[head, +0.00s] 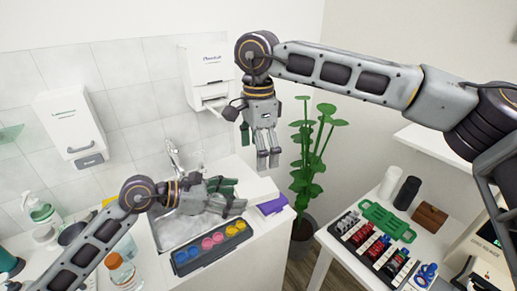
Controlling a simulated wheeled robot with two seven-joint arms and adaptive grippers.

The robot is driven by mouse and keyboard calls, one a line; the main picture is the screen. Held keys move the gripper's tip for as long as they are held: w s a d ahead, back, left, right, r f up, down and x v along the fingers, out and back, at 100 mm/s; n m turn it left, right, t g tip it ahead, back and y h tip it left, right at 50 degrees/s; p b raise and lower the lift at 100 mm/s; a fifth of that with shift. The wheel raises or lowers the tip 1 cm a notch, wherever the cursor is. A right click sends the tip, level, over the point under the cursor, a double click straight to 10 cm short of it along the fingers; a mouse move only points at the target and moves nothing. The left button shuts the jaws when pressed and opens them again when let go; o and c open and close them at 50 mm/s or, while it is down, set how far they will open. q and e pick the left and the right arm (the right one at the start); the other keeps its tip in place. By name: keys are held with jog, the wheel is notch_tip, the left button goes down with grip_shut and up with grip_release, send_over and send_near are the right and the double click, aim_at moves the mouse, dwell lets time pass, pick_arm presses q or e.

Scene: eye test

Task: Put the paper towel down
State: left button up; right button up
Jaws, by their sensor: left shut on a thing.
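My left gripper (230,197) reaches in from the left over the sink and is shut on the paper towel (260,190), a flat white piece extending right from its fingers. White on white, its outline is hard to make out. I cannot tell whether it touches the counter. My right gripper (268,160) hangs fingers down above and to the right of the left one, apart from the towel. Its fingers look close together with nothing visible between them, but their opening is unclear.
A purple item (272,205) and a tray of coloured discs (211,246) lie on the counter near the sink (182,229). A faucet (173,155) rises behind. A bottle (122,272) stands front left. A plant (310,165) stands right of the counter, before a crowded side table (335,238).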

aim_at(259, 187)
jog(key=shift+f, duration=5.8)
jog(key=c, duration=0.9)
pick_arm(q)
jog(key=shift+o, duration=1.4)
pick_arm(e)
jog(key=shift+c, duration=0.9)
pick_arm(q)
jog(key=o, duration=0.5)
jog(key=shift+a, duration=0.1)
jog(key=v, duration=1.1)
jog(key=shift+s+a, duration=0.2)
jog(key=shift+a, duration=0.1)
